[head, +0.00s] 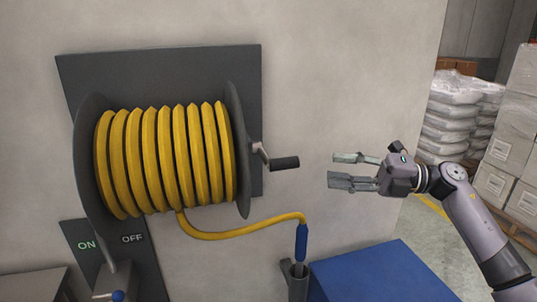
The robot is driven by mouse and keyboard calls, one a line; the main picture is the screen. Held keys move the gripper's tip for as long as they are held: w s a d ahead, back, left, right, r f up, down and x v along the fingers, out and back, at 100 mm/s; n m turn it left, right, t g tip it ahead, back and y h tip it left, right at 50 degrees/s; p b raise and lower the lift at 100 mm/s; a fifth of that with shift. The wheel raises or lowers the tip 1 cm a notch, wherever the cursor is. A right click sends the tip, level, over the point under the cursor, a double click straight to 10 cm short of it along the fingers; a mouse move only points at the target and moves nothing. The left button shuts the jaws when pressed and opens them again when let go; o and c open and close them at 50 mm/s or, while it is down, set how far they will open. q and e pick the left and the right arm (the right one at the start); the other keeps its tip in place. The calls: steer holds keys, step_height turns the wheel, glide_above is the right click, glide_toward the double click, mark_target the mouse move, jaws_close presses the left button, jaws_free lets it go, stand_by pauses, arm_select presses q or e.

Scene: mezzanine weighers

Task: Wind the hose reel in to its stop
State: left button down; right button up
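The hose reel (165,155) hangs on a dark wall plate at the left, wound with several turns of yellow hose. Its crank handle (285,163) sticks out to the right of the right flange and has a black grip. A free length of yellow hose (230,234) runs from the drum's underside to a blue nozzle (301,243), which stands upright at a grey tube holder (297,284). My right gripper (345,169) is open and empty, to the right of the crank grip and apart from it, fingers pointing left. My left gripper is not in view.
An ON/OFF panel (78,232) with a blue-knobbed lever (117,295) sits below the reel. A blue box-like top (385,275) lies below my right gripper. Wrapped sacks (450,115) and stacked cartons (512,130) stand at the right. The wall between crank and gripper is clear.

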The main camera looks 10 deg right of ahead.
mark_target(269, 159)
steer(key=p+x, duration=0.3)
steer(key=x, duration=0.4)
steer(key=p+x, duration=0.3)
steer(key=x, duration=0.4)
steer(key=shift+w+a+r, duration=0.1)
steer(key=shift+a+r, duration=0.15)
steer(key=shift+a, duration=0.05)
steer(key=shift+w+a+f, duration=0.1)
steer(key=shift+a, duration=0.25)
steer(key=shift+c, duration=0.2)
jaws_close()
